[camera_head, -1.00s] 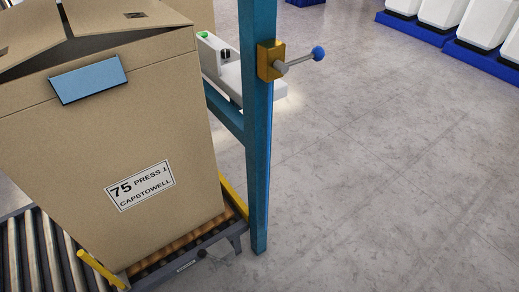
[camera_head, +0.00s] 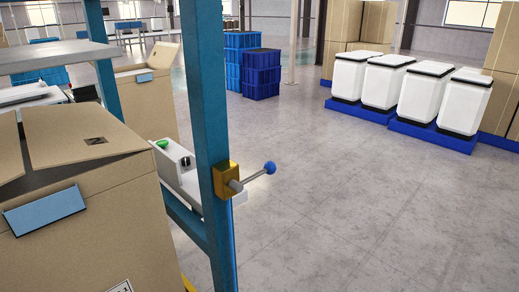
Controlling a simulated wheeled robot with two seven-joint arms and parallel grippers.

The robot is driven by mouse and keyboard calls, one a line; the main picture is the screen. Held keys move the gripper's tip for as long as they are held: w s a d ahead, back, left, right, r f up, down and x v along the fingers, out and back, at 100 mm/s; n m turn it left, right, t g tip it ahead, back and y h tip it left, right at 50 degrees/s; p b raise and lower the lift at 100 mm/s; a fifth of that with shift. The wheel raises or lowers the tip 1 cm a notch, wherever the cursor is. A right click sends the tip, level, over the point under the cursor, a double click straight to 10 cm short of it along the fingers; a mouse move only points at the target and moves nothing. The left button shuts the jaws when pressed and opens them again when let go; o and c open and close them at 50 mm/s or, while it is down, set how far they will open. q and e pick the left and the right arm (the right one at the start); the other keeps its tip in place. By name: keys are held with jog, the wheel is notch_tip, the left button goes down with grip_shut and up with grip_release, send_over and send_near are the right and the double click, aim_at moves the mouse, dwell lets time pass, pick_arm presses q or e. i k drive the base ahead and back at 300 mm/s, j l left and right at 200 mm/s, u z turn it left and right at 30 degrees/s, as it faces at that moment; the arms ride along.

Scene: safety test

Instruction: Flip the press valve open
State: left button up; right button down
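The press valve (camera_head: 226,181) is a yellow-orange block mounted on a blue upright post (camera_head: 207,120). A grey lever with a blue ball knob (camera_head: 270,167) sticks out from it to the right, tilted slightly upward. Neither of my grippers shows in the head view, and nothing touches the lever.
A large cardboard box (camera_head: 110,190) with open flaps stands left of the post. A white unit with a green button (camera_head: 162,144) is behind the post. Blue crates (camera_head: 261,75) and white bins (camera_head: 381,80) on blue bases stand farther back. The floor right of the post is clear.

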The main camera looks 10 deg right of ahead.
aim_at(270, 168)
jog(key=i+l, duration=0.2)
jog(key=i+l+u, duration=0.1)
jog(key=i+l, duration=0.15)
jog(key=l, duration=0.2)
jog(key=i+l+u, duration=0.1)
jog(key=l, duration=0.25)
jog(key=i+j, duration=0.05)
jog(key=i, duration=0.05)
